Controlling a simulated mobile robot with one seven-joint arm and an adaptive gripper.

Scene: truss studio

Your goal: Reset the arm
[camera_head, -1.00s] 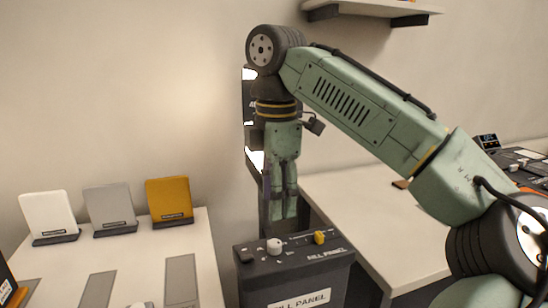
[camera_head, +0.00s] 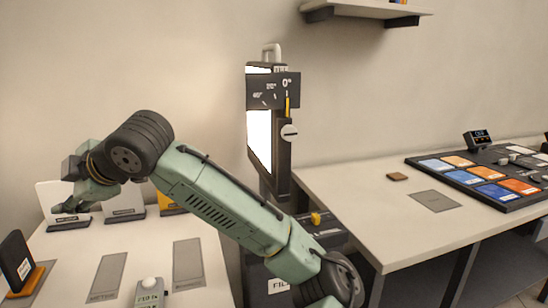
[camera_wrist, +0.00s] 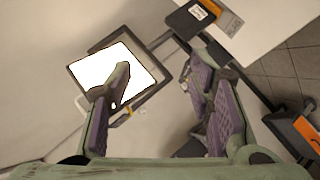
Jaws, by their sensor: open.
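My green arm reaches across to the left in the head view, with my gripper (camera_head: 68,205) low in front of the white card at the left end of the left table. The gripper is small and partly hidden by my wrist there. In the wrist view my gripper (camera_wrist: 162,75) has its two purple-padded fingers apart, with nothing held between them. Behind the left finger a bright white panel (camera_wrist: 92,72) in a dark frame shows.
A bright panel stand (camera_head: 259,135) rises behind the dark fill panel box (camera_head: 316,219). The left table (camera_head: 140,249) holds upright cards and a black-and-orange holder (camera_head: 22,268). The right table (camera_head: 345,205) has a control board (camera_head: 490,175) and clear space at its near left.

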